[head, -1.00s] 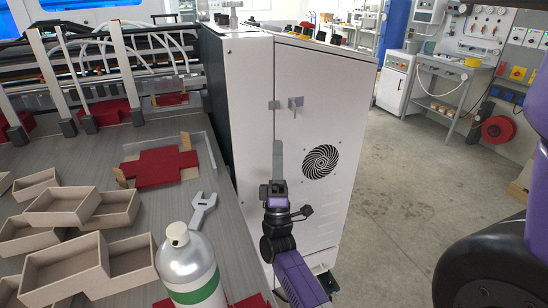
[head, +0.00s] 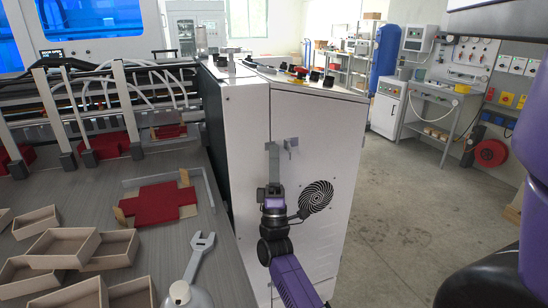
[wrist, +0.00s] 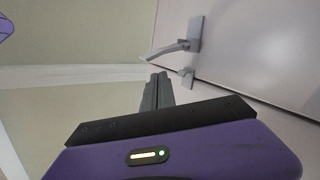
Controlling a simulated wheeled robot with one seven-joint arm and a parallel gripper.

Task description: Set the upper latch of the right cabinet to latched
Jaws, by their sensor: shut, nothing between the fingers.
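The right cabinet (head: 325,130) is a white box with a round vent grille. Its upper latch (head: 291,143) is a small grey fitting high on the door beside the seam. In the wrist view the latch (wrist: 195,35) shows as a plate with a lever (wrist: 165,50) standing out from the door, and a small grey catch (wrist: 187,76) sits across the seam. My gripper (head: 272,147) is shut and empty, at latch height just left of the latch. In the wrist view its fingertips (wrist: 157,78) are near the catch; contact cannot be told. My fingers hide the catch in the head view.
Open floor (head: 410,220) lies right of the cabinet.

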